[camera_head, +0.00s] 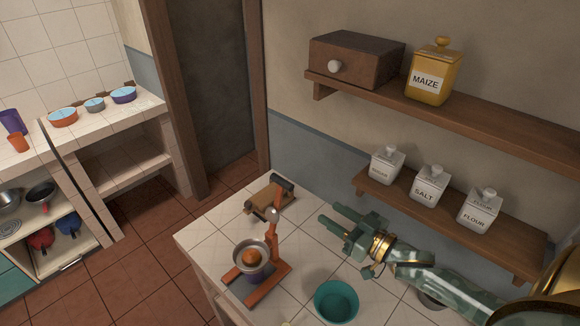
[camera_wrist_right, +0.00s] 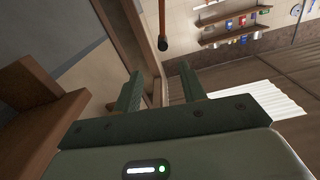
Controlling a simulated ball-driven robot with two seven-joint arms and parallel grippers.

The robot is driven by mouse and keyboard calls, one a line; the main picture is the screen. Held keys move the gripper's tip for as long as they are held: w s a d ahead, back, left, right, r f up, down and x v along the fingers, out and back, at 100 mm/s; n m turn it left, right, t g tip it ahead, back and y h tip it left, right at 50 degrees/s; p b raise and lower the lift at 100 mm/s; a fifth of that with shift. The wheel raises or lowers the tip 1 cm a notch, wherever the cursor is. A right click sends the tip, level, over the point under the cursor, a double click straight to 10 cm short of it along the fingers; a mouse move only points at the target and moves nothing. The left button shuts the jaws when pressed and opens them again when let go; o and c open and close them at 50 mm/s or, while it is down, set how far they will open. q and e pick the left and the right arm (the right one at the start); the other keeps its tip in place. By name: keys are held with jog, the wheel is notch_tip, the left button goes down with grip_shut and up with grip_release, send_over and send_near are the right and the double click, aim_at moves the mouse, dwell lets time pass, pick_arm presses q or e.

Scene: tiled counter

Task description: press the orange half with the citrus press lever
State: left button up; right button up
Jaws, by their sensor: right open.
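The citrus press (camera_head: 268,285) has an orange base and post and stands near the counter's front left edge. Its orange lever (camera_head: 279,203) points up. The orange half (camera_head: 253,258) sits in the metal bowl of the press, under a round pressing head. My right gripper (camera_head: 330,213) is open and empty, to the right of the lever and apart from it. In the right wrist view, an orange-red rod with a dark tip, which looks like the lever (camera_wrist_right: 162,25), shows beyond the open fingertips (camera_wrist_right: 160,70). My left gripper is not in view.
A teal bowl (camera_head: 336,301) stands right of the press. A wooden stand with a dark bar (camera_head: 268,198) is behind it. Labelled jars such as salt (camera_head: 428,186) line the lower shelf (camera_head: 455,222) above my right arm. Bare tiles lie between press and bowl.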

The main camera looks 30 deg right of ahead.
aim_at(284, 185)
jog(key=x, duration=0.8)
jog(key=p+x, duration=0.1)
jog(key=x, duration=0.7)
jog(key=shift+a+r, duration=0.15)
jog(key=shift+a, duration=0.1)
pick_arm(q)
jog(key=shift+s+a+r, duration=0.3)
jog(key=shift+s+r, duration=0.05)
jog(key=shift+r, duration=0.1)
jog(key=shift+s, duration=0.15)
pick_arm(e)
grip_shut()
